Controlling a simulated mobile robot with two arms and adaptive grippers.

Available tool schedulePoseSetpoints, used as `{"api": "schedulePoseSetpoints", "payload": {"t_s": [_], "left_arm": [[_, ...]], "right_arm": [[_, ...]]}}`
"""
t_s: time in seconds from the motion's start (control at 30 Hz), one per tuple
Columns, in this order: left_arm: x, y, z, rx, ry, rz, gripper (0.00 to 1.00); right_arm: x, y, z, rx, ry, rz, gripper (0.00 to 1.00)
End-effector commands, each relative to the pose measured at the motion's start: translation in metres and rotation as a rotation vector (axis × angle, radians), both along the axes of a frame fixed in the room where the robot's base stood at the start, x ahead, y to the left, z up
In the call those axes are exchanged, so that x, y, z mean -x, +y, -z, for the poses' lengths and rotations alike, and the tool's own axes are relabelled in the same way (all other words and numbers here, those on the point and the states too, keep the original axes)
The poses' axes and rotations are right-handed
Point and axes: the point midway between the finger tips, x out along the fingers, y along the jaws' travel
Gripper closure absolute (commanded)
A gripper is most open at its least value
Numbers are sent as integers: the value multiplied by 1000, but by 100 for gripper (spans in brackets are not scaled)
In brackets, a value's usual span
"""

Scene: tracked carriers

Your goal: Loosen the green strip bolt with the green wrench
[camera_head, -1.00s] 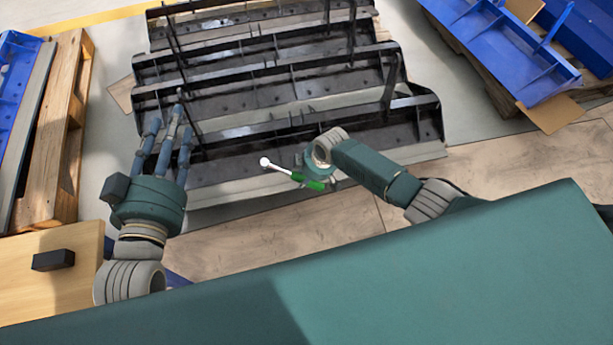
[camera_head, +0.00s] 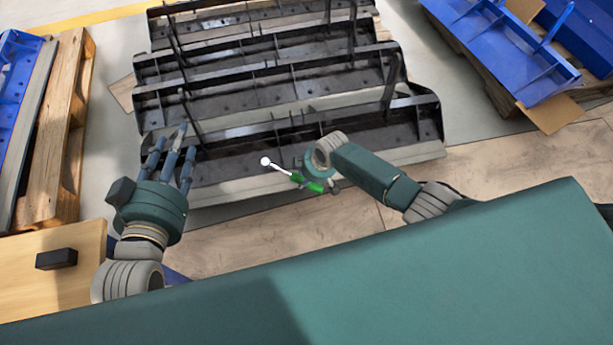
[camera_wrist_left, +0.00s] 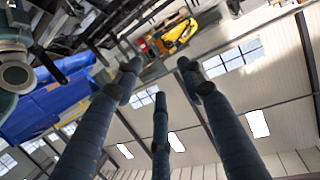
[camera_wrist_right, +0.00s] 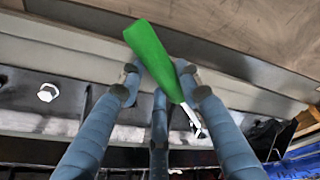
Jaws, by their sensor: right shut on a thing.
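The green wrench (camera_head: 307,183) has a green handle and a pale shaft with a round white end. My right gripper (camera_head: 312,178) is shut on its handle, over the near edge of the black racks. In the right wrist view the handle (camera_wrist_right: 155,60) lies between the fingers. A pale bolt head (camera_wrist_right: 48,92) shows on a black bar at the left of that view, apart from the wrench. I cannot tell whether it is the green strip bolt; no green strip is clear. My left gripper (camera_head: 175,146) is open and empty, with fingers spread, at the racks' left end.
Several black metal carriers (camera_head: 262,97) lie in rows ahead of me, with upright posts. A wooden pallet (camera_head: 62,125) stands at left and blue metal parts (camera_head: 505,50) at upper right. A wooden surface with a black block (camera_head: 56,259) is at lower left.

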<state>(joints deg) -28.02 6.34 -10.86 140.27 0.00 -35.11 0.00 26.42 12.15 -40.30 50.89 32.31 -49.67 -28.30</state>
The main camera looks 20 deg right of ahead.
Motion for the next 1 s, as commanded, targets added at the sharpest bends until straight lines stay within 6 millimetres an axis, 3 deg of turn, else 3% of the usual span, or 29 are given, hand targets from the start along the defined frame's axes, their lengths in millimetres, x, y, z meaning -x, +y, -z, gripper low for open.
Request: {"api": "schedulePoseSetpoints", "payload": {"t_s": [0.43, 1.0], "left_arm": [[1, 0, 1, -3, 12, 0, 60], [13, 6, 29, -32, 134, -7, 60]], "right_arm": [[-2, 0, -3, -1, -5, 2, 100], [-1, 0, -7, -1, -5, 2, 100]]}}
